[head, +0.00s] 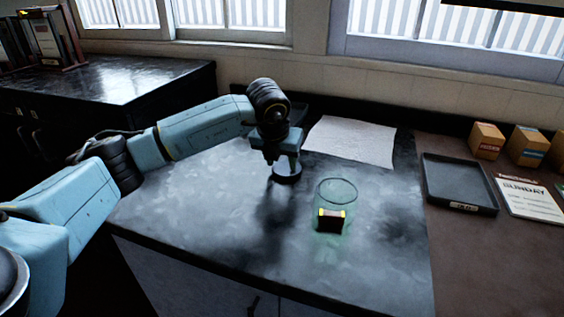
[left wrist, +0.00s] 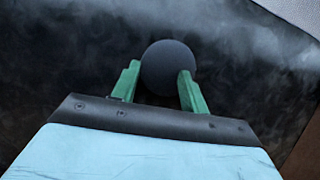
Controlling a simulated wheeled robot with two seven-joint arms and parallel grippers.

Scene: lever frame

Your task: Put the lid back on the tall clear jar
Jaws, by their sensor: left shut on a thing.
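The tall clear jar (head: 337,197) stands upright and open at the top on the dark counter, with a faint green tint. A small dark box with yellow corners and a pale face (head: 331,219) shows inside it, low down. My left gripper (head: 287,167) is shut on the dark round lid (head: 287,178), left of and behind the jar and apart from it. In the left wrist view the green fingers (left wrist: 157,80) are at either side of the round dark lid (left wrist: 168,62). My right gripper is not in view.
A white sheet (head: 352,141) lies behind the jar. A black tray (head: 459,184), a printed card (head: 528,199) and small cardboard boxes (head: 487,140) are on the right. The counter around the jar is clear. Books (head: 45,38) stand far left.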

